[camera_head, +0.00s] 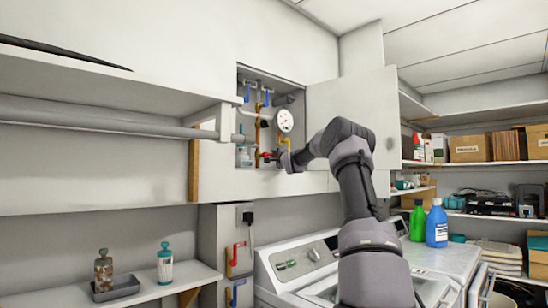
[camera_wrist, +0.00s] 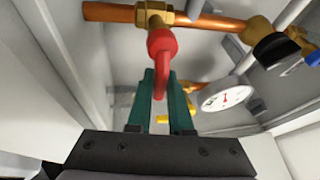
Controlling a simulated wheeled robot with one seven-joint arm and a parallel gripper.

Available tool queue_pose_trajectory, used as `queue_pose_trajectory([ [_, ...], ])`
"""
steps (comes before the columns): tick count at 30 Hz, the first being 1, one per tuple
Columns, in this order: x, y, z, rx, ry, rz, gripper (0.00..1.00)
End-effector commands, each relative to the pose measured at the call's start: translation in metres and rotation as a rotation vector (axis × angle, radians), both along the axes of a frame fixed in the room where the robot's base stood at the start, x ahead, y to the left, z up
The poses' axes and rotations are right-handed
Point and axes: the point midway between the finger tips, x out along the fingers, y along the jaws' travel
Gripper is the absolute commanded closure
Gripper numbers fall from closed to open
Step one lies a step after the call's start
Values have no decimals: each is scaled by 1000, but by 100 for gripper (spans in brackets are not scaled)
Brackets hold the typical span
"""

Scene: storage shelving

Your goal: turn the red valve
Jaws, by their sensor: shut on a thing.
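The red valve (camera_head: 265,155) is low inside the open wall cabinet (camera_head: 240,110). In the wrist view the red valve handle (camera_wrist: 162,42) hangs from a brass fitting on a copper pipe (camera_wrist: 205,20). Its curved lower part reaches between the two green fingers. My gripper (camera_wrist: 162,82) is shut on this handle, with one finger on each side. In the head view my gripper (camera_head: 275,158) is at the cabinet opening, small and partly hidden by my arm.
A white round gauge (camera_head: 285,120) sits above and right of the valve, beside pipes with blue handles (camera_head: 247,92). The cabinet door (camera_head: 355,110) stands open to the right. White machines (camera_head: 310,265) stand below. Shelves with boxes (camera_head: 470,147) and bottles (camera_head: 437,224) are at right.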

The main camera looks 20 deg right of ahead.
Motion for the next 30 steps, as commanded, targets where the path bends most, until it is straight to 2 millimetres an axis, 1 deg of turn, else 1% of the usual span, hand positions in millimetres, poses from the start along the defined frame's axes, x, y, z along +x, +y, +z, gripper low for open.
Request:
queue_pose_trajectory([
  [4, 0, -1, 2, -93, -32, 0, 100],
  [11, -1, 1, 10, -291, -104, -2, 100],
  [30, -6, 19, 30, -865, -312, 2, 100],
])
